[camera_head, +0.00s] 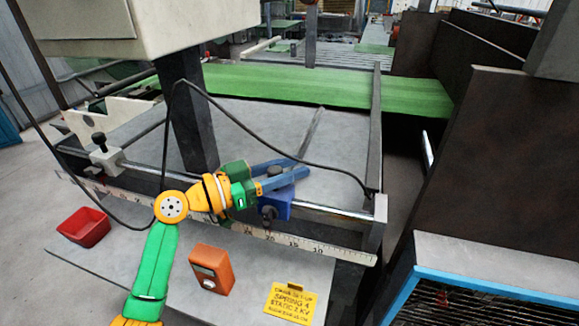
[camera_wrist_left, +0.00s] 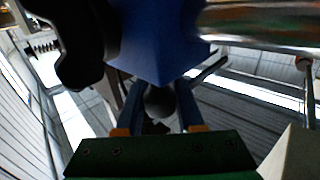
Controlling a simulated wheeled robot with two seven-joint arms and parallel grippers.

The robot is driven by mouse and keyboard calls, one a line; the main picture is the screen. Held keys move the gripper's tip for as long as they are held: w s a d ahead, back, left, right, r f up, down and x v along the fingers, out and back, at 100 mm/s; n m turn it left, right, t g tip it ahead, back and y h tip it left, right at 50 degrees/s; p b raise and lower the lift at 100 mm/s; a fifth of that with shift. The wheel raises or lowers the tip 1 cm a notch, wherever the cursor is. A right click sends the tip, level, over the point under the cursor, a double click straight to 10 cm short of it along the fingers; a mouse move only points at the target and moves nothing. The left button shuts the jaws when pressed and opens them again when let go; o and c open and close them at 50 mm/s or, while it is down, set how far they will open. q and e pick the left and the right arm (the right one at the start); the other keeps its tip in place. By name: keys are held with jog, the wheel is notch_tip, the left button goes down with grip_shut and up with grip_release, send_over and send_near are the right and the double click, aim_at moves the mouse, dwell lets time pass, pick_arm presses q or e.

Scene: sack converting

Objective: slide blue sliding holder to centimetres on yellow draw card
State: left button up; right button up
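The blue sliding holder (camera_head: 279,207) sits on the front rail right of the middle, above a pale scale (camera_head: 311,247); a dark knob shows on its front. The scale mark near it reads about 20, but small. My left gripper (camera_head: 298,167) is just above and behind the holder, blue fingers apart. In the left wrist view the holder (camera_wrist_left: 158,42) fills the top, and the fingers (camera_wrist_left: 160,88) stand apart with a dark round shape between or beyond them; contact is unclear.
A grey clamp with a black knob (camera_head: 102,155) sits at the rail's left end. A black cable loops beside my gripper. A dark post (camera_head: 188,110) rises behind the rail.

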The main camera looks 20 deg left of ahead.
pick_arm(q)
grip_shut()
jog(key=shift+d, duration=0.1)
dwell(1.0)
